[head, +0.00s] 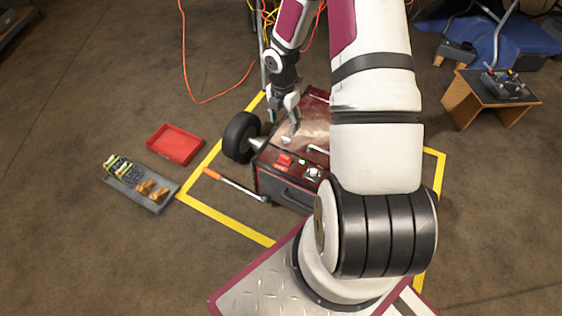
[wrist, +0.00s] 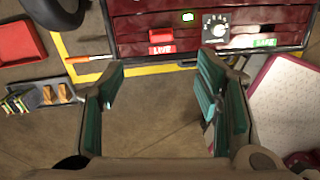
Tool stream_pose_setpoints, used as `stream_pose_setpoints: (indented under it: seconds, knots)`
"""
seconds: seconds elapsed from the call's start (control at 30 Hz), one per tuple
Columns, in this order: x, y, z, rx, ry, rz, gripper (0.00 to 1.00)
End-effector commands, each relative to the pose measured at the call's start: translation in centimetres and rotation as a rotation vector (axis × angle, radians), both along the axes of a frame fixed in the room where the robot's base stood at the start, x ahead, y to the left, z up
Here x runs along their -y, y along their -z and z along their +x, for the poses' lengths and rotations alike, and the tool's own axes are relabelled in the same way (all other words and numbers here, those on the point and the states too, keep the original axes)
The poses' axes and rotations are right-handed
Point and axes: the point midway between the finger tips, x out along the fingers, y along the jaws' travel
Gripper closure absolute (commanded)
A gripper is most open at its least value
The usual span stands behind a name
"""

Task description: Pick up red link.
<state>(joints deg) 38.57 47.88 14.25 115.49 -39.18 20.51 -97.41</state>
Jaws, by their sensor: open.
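A small red block, which looks like the red link (head: 283,159), sits on the front panel of the dark red charger box (head: 262,176). In the wrist view the red link (wrist: 161,35) lies just above a red "LIVE" label, left of a round dial (wrist: 215,29). My gripper (head: 284,126) hangs above the box, behind the panel in the head view. In the wrist view my gripper (wrist: 160,72) is open, with nothing between its green-lined fingers. The link is beyond the fingertips and is not touched.
A red tray (head: 174,144) and a grey tray (head: 128,192) holding small parts lie on the floor at left. An orange-handled bar (head: 235,185) lies by the box, near a black wheel (head: 241,137). Yellow floor lines surround the box. A wooden stool (head: 480,100) stands at right.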

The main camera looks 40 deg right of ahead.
Motion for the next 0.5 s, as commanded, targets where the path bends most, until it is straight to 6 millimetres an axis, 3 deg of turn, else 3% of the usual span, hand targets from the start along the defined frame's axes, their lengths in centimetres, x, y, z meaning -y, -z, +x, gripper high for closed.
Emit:
stream_pose_setpoints:
  seconds: [0.03,0.1,0.37,0.5]
  knots:
    - [0.0,2.2,-0.1,-0.004,-0.032,0.018,0.42]
    - [0.1,3.8,-0.2,-0.004,-0.069,0.033,0.42]
    - [0.0,7.5,-0.3,-0.004,-0.112,0.048,0.42]
    - [0.0,10.3,-0.3,-0.005,-0.111,0.048,0.42]
